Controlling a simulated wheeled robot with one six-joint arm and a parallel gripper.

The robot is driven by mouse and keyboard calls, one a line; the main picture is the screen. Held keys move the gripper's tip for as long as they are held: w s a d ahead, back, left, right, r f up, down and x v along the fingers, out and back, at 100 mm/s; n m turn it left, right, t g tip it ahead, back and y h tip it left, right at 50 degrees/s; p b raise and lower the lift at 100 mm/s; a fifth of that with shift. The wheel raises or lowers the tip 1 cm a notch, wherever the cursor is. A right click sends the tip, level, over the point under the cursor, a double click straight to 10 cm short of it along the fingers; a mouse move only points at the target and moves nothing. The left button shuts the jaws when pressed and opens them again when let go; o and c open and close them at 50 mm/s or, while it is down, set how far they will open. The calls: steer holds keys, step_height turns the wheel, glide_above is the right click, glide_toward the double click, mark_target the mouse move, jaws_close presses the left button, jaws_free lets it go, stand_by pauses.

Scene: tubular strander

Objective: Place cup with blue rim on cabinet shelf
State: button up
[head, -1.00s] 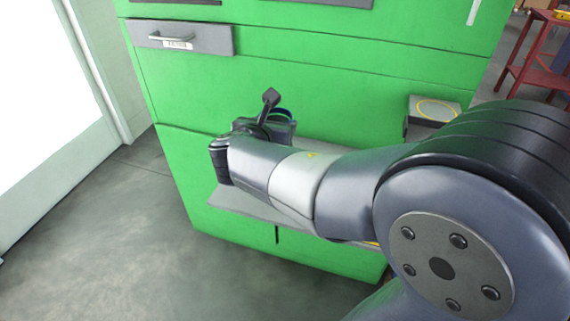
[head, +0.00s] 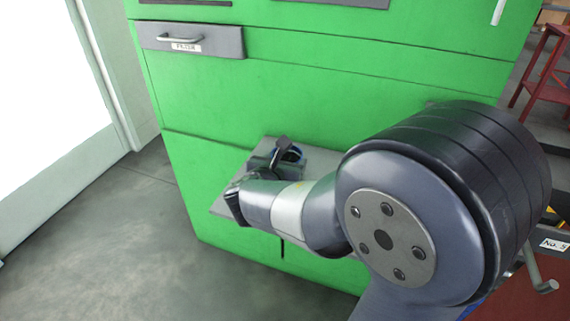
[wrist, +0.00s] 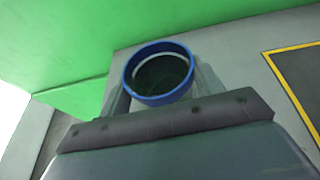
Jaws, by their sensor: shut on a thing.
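The cup with the blue rim (wrist: 127,78) shows in the wrist view with its open mouth toward the camera, just beyond the edge of my gripper. In the head view only part of the cup's blue rim (head: 294,155) shows; my arm and gripper hide the rest. My gripper (head: 280,160) is shut on the cup, over the grey shelf (head: 225,207) on the front of the green cabinet (head: 330,105). The shelf also shows in the wrist view (wrist: 235,62). I cannot tell whether the cup's base touches the shelf.
A grey drawer labelled FILTER (head: 190,39) is on the cabinet's upper left. A yellow-edged dark panel (wrist: 300,80) lies right of the cup in the wrist view. A red stand (head: 548,75) is at the far right. Floor (head: 110,230) on the left is clear.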

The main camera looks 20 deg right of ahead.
steer(key=shift+f, duration=0.15)
steer(key=o, duration=1.1)
steer(key=shift+o, duration=0.2)
steer(key=shift+r, duration=0.3)
steer(key=p+v, duration=0.2)
steer(key=v, duration=1)
steer(key=shift+o, duration=0.4)
steer(key=shift+f, duration=0.15)
